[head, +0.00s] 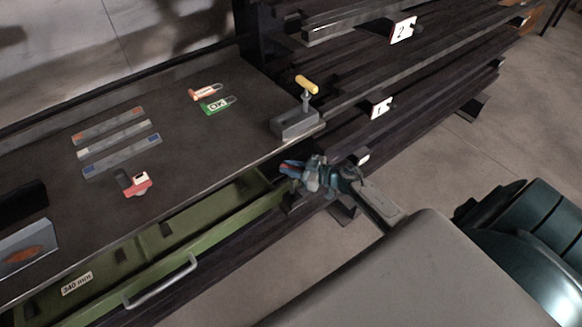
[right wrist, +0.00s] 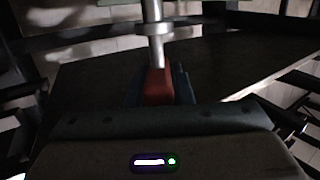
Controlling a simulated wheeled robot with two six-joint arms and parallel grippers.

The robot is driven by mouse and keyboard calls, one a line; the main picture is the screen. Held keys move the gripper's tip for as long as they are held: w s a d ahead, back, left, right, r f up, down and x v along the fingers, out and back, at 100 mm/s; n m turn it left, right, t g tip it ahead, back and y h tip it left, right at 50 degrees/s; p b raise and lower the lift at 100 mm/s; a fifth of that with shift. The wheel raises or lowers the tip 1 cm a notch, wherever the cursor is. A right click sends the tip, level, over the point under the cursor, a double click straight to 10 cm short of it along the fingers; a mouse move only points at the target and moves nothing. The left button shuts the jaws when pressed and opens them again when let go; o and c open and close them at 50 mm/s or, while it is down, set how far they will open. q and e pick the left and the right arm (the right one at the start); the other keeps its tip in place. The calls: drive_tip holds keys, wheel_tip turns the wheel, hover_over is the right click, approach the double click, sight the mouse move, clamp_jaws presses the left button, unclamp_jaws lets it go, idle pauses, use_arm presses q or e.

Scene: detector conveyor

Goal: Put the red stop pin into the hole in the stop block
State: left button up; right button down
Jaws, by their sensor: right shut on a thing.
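The grey stop block (head: 295,123) sits at the right end of the dark table. A yellow T-handle (head: 307,84) on a metal stem stands upright on it. The block's hole cannot be made out. My right gripper (head: 291,169) is just off the table's front edge, below the block in the head view and apart from it. It is shut on the red stop pin (head: 287,169). In the right wrist view, the pin's red part (right wrist: 157,87) sits between the blue fingers, with a collared metal shaft in line beyond it. My left gripper is out of view.
A green drawer (head: 188,227) stands open under the table front. Flat bars (head: 122,155), a small red-and-black item (head: 135,182) and two tags (head: 217,105) lie on the table. Dark rails (head: 345,110) run off to the right.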

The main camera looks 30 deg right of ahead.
drive_tip(key=shift+f+b, duration=1.45)
drive_tip(key=shift+f, duration=0.8)
drive_tip(key=c, duration=1.2)
unclamp_jaws()
drive_tip(key=b+v, duration=0.1)
drive_tip(key=v, duration=1)
drive_tip(key=shift+f, duration=0.1)
